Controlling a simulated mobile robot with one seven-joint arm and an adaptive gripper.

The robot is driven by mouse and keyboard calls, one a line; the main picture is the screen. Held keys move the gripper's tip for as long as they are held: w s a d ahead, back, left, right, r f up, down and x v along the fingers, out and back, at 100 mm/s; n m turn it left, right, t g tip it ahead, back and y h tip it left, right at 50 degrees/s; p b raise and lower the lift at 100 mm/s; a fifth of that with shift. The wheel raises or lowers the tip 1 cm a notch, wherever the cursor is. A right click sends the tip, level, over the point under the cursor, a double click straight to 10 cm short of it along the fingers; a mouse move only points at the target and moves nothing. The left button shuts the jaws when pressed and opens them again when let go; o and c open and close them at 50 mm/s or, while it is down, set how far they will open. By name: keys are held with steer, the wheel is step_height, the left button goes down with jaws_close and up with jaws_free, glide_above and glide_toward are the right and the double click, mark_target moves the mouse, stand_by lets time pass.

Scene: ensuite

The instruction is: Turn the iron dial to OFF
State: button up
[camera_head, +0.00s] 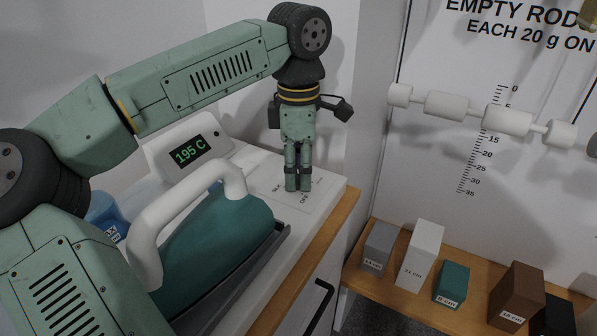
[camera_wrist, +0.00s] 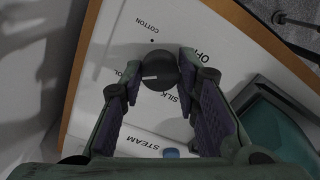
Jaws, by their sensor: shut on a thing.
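The dark round dial (camera_wrist: 160,70) sits on a white panel (camera_wrist: 103,60) between my gripper's fingertips (camera_wrist: 161,68) in the wrist view. My gripper is shut on it. A white mark on the dial points to the picture's left, toward a label partly hidden by the left finger. OFF (camera_wrist: 196,62) is printed to the upper right, COTTON above, SILK below and STEAM further down. In the head view my gripper (camera_head: 298,187) points down at the panel and hides the dial. The teal iron (camera_head: 215,245) with its white handle (camera_head: 190,195) stands left of it.
A display (camera_head: 188,151) behind the iron reads 195 C. A blue container (camera_head: 103,212) is at the left. A wooden shelf (camera_head: 385,290) at the right holds several labelled blocks below a white rod (camera_head: 505,118). A wall rises close behind the gripper.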

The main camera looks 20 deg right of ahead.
steer(key=n+b, duration=0.1)
steer(key=n, duration=0.4)
steer(key=shift+n, duration=0.4)
steer(key=n+b, duration=0.1)
steer(key=n, duration=1.2)
steer(key=shift+n, duration=0.3)
steer(key=n, duration=0.9)
steer(key=shift+n, duration=0.4)
steer(key=n, duration=0.4)
steer(key=shift+n, duration=0.3)
steer(key=n, duration=0.4)
